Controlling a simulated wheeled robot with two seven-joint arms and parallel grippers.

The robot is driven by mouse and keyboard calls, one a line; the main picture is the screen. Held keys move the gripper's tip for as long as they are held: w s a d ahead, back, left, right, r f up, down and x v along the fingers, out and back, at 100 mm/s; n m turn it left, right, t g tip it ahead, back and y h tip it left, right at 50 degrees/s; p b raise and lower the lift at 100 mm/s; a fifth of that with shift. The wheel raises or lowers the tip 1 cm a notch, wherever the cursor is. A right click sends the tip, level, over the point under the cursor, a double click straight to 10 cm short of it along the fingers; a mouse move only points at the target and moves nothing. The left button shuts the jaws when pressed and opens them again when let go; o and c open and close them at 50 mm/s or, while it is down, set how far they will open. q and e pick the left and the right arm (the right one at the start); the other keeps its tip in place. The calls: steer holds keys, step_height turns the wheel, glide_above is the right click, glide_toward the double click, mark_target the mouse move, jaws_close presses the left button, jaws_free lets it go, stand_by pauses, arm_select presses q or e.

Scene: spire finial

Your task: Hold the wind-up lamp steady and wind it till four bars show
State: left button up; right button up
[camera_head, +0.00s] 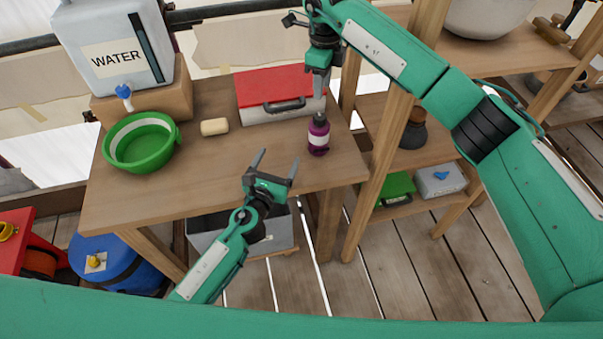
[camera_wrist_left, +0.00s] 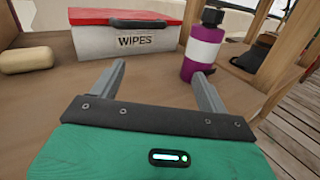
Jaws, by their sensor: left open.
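I cannot make out a wind-up lamp in either view. A dark object with a brown top (camera_head: 413,130) stands on the side shelf; I cannot tell what it is. My left gripper (camera_head: 274,164) is open and empty over the front of the wooden table (camera_head: 215,180). Its spread fingers also show in the left wrist view (camera_wrist_left: 160,88). My right gripper (camera_head: 319,88) hangs pointing down above the purple bottle (camera_head: 318,134), apart from it. Its fingers are seen edge-on, so their opening is unclear. The bottle stands upright, also beyond the left gripper's right finger in the wrist view (camera_wrist_left: 202,52).
A wooden post (camera_head: 378,170) and shelves (camera_head: 440,200) are at the right. The table's front middle is clear.

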arm_select(q)
steer(key=h, duration=0.1)
glide_toward(316, 144)
steer(key=shift+s+a+r, duration=0.25)
steer(key=shift+s+a, duration=0.15)
steer(key=shift+a, duration=0.05)
steer(key=shift+d, duration=0.25)
steer(key=x, duration=1.3)
steer(key=shift+w+d+f, duration=0.1)
steer(key=shift+w+f, duration=0.15)
steer(key=shift+w, duration=0.05)
steer(key=shift+c, duration=0.3)
